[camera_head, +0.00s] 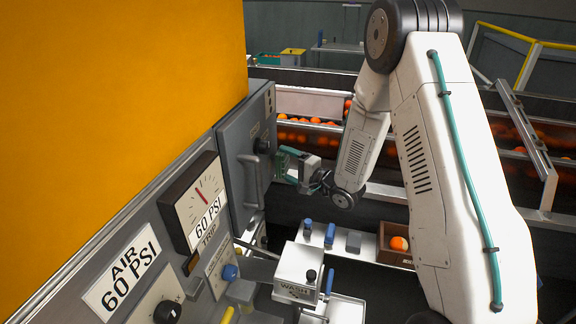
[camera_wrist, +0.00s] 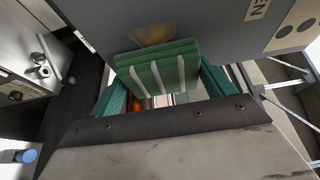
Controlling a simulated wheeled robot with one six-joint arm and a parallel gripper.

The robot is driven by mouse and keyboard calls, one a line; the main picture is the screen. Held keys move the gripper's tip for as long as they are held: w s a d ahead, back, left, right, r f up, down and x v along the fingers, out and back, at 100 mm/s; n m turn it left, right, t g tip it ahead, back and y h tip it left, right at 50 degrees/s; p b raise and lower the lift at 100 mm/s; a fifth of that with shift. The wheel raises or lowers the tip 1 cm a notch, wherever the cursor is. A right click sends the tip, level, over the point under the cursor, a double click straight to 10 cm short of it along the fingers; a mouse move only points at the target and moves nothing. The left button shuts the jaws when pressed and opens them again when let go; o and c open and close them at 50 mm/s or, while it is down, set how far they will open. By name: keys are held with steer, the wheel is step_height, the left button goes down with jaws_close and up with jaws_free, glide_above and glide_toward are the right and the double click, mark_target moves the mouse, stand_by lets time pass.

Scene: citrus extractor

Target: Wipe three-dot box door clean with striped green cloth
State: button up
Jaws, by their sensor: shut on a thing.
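The grey three-dot box door (camera_head: 232,150) is on the panel at the left, with a bar handle and a dark knob on it. In the wrist view the door (camera_wrist: 215,30) fills the top, with dark dots at its right and a yellow-brown smear (camera_wrist: 152,34) near its lower edge. My gripper (camera_head: 291,166) is just right of the door. It is shut on the folded green cloth with white stripes (camera_wrist: 158,72), held between teal fingers. The cloth's top edge lies just below the smear in the wrist view; I cannot tell whether it touches the door.
A pressure gauge (camera_head: 196,200) and other panel controls are at the left. Below my gripper are a white WASH box (camera_head: 297,270), a shelf with blue-topped items, and a brown crate (camera_head: 396,258) holding an orange. A conveyor with oranges (camera_head: 310,138) runs behind.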

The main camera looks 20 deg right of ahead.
mark_target(269, 166)
steer(key=shift+w+a, duration=0.55)
steer(key=shift+a, duration=0.3)
stand_by(0.4)
steer(key=shift+s+a, duration=0.5)
steer(key=shift+s, duration=0.35)
steer(key=shift+s+a, duration=0.5)
steer(key=shift+s, duration=0.3)
steer(key=shift+a, duration=0.2)
steer(key=shift+w+d, duration=0.1)
steer(key=shift+w+d+r, duration=0.1)
steer(key=shift+w+d, duration=0.3)
steer(key=shift+w, duration=0.35)
steer(key=shift+w+d, duration=0.4)
steer(key=shift+w, duration=0.3)
steer(key=shift+w+d, duration=0.1)
steer(key=shift+w, duration=0.2)
steer(key=shift+c, duration=0.4)
